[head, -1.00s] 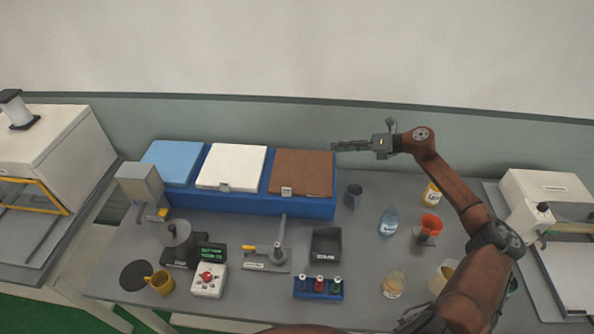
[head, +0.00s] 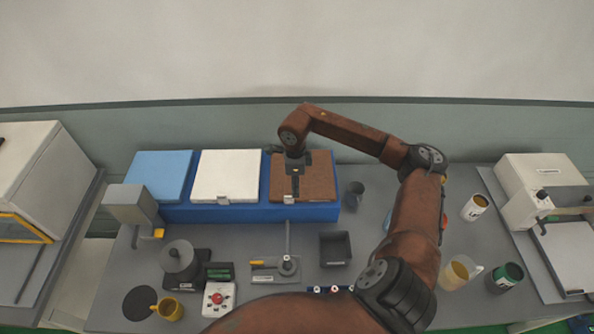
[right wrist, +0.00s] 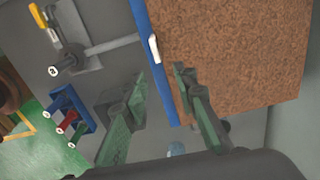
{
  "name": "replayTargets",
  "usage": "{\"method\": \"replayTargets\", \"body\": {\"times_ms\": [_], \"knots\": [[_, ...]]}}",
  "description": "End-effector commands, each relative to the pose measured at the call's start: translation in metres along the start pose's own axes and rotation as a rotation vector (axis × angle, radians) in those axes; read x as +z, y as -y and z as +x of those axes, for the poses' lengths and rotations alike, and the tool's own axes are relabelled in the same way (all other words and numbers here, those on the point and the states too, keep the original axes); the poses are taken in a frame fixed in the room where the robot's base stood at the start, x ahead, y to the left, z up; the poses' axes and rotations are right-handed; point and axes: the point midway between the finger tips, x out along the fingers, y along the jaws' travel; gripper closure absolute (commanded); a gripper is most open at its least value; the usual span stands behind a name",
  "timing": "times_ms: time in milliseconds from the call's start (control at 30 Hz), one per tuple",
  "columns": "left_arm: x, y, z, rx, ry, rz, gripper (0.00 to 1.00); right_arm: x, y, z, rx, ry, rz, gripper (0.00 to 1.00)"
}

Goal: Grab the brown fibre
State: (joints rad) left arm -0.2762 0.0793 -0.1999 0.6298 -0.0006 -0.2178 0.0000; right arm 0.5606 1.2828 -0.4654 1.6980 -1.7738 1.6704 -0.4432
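The brown fibre (head: 320,178) is a square, rough-textured slab lying flat at the right end of the blue holder (head: 240,213). It also shows large in the right wrist view (right wrist: 228,45). My right gripper (head: 295,194) points down over the slab, near its front edge and small white tag. Whether a finger touches the slab I cannot tell. My left gripper is not in view.
A white slab (head: 225,174) and a blue slab (head: 160,174) lie left of the fibre. A dark cup (head: 354,194) stands close right of the holder. A black tray (head: 335,249) and a metal stand (head: 288,266) are in front. My right arm hides part of the table's right half.

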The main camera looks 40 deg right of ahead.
Motion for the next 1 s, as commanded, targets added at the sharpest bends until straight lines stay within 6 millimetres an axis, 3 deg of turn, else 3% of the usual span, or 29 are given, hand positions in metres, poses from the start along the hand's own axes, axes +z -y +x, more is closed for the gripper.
{"method": "replayTargets", "body": {"times_ms": [200,300,467,667,733,1000], "knots": [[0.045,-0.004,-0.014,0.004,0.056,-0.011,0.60,0.018,0.001,0.025,0.007,0.005,-0.019,0.74],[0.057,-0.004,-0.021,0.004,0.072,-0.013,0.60,0.020,0.002,0.040,0.007,0.006,-0.019,0.74],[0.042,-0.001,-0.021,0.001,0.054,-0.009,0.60,0.018,0.003,0.057,0.005,0.006,-0.016,0.74],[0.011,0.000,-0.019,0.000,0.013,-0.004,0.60,0.018,0.003,0.060,0.003,0.006,-0.016,0.74],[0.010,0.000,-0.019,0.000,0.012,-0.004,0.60,0.018,0.003,0.060,0.003,0.006,-0.015,0.75],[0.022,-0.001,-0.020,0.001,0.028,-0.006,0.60,0.017,0.003,0.060,0.003,0.006,-0.014,0.93]]}}
